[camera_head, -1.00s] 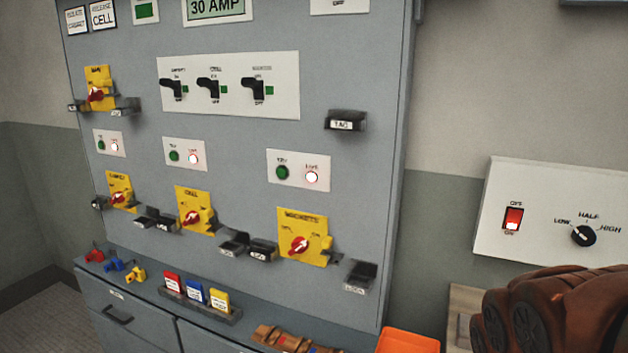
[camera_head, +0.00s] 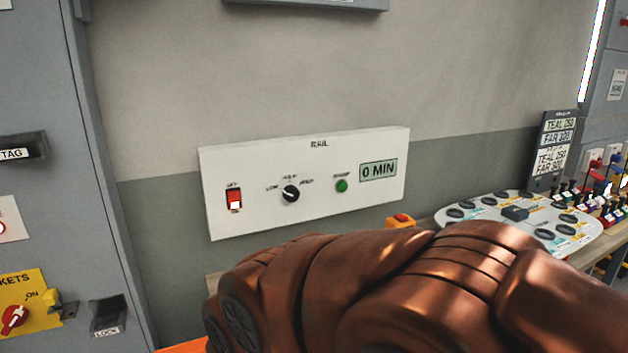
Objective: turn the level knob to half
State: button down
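The level knob (camera_head: 291,193) is a round black knob on the white RAIL panel (camera_head: 225,165), which hangs on the wall in the middle of the head view. The labels LOW, HALF and HIGH stand around it from left to right. The knob is too small for me to tell its exact setting. My copper-brown arm fills the lower right, below and in front of the panel. My gripper is not in view, and nothing is seen touching the knob.
The panel also has a red switch (camera_head: 233,200), a green button (camera_head: 342,186) and a display reading 0 MIN (camera_head: 378,169). A grey cabinet (camera_head: 60,130) stands at left. A pale console (camera_head: 480,215) and an upright sign (camera_head: 556,150) are at right.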

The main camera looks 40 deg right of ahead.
aim_at(290, 194)
jog(key=z, duration=0.1)
jog(key=k, duration=0.2)
jog(key=z, duration=1.2)
jog(key=k, duration=1)
jog(key=u, duration=1.05)
jog(key=i, duration=0.65)
jog(key=u, duration=0.25)
